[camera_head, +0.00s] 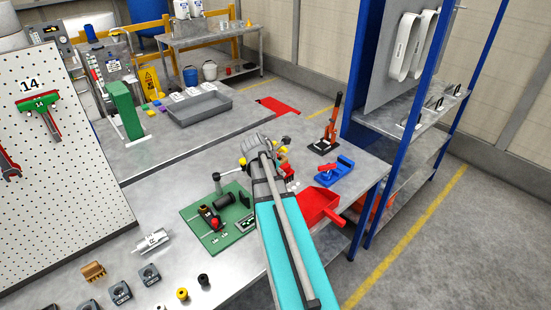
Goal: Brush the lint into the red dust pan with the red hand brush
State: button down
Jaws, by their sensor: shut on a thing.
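The red dust pan (318,204) lies on the grey workbench near its right edge, its handle toward the front right. My arm reaches over the bench from the bottom, and its wrist is left of and behind the pan. My gripper (283,163) is mostly hidden by my own arm and wrist. It is shut on what seems to be the red hand brush (290,173), of which only a small red part shows. Small pale specks, perhaps lint, show between that red part and the pan; they are too small to tell.
A green board (212,222) with fittings lies left of my arm. A blue and red vise (335,171) and an orange-handled press (329,130) stand behind the pan. A blue shelf rack (366,110) rises at right. Small parts and a pegboard (60,150) are at left.

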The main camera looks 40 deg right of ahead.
jog(key=shift+w+a, duration=0.2)
jog(key=shift+w+d+f, duration=0.1)
jog(key=shift+w, duration=0.05)
jog(key=w+d+f+b, duration=0.6)
jog(key=w+d+b, duration=0.1)
jog(key=w+d, duration=0.3)
jog(key=shift+w+d+f, duration=0.15)
jog(key=shift+w+f, duration=0.25)
jog(key=shift+w, duration=0.1)
jog(key=shift+f, duration=0.15)
jog(key=shift+f+b, duration=2.65)
jog(key=shift+b, duration=0.15)
